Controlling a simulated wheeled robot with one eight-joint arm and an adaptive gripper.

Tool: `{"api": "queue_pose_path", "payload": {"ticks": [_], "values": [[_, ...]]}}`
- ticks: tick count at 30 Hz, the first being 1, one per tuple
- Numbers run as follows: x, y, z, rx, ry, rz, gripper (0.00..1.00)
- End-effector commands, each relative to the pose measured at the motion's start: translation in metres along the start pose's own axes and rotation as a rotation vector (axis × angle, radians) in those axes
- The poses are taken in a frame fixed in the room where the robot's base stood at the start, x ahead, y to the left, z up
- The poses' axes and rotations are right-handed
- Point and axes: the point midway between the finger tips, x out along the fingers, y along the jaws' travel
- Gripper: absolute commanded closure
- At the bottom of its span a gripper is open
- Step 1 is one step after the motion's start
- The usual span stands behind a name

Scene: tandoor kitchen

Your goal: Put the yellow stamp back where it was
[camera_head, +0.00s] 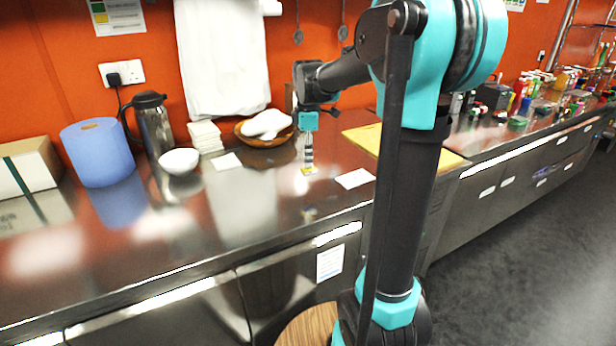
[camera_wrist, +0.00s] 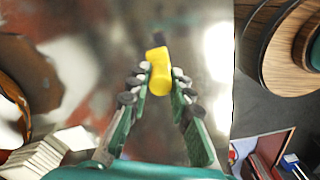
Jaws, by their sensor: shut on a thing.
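The yellow stamp (camera_wrist: 158,72) is between the fingertips of my gripper (camera_wrist: 161,78) in the wrist view. The gripper is shut on it. In the head view my gripper (camera_head: 308,160) points down over the steel counter, with the yellow stamp (camera_head: 309,171) at its tips, low by the counter top. I cannot tell whether the stamp touches the counter. A flat white card (camera_head: 355,179) lies to the right of the stamp, and another white card (camera_head: 227,161) lies to its left. A small dark patch shows just beyond the stamp in the wrist view.
Behind the gripper are a wooden bowl (camera_head: 248,138) with white cloth and a stack of white napkins (camera_head: 205,137). A white bowl (camera_head: 179,161), a steel jug (camera_head: 153,125) and a blue roll (camera_head: 97,152) stand left. A yellow board (camera_head: 445,158) lies right. The front counter is clear.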

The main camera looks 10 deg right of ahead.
Motion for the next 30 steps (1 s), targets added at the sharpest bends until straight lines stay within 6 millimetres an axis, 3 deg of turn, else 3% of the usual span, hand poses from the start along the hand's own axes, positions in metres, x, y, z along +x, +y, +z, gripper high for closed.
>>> {"api": "queue_pose_path", "payload": {"ticks": [3, 16, 29, 30], "values": [[0.020, 0.000, 0.000, 0.000, 0.000, 0.000, 0.98], [0.064, 0.000, 0.000, 0.000, 0.000, 0.000, 0.98], [0.070, 0.000, 0.000, 0.000, 0.000, 0.000, 0.98], [0.070, 0.000, 0.000, 0.000, 0.000, 0.000, 0.76]]}}
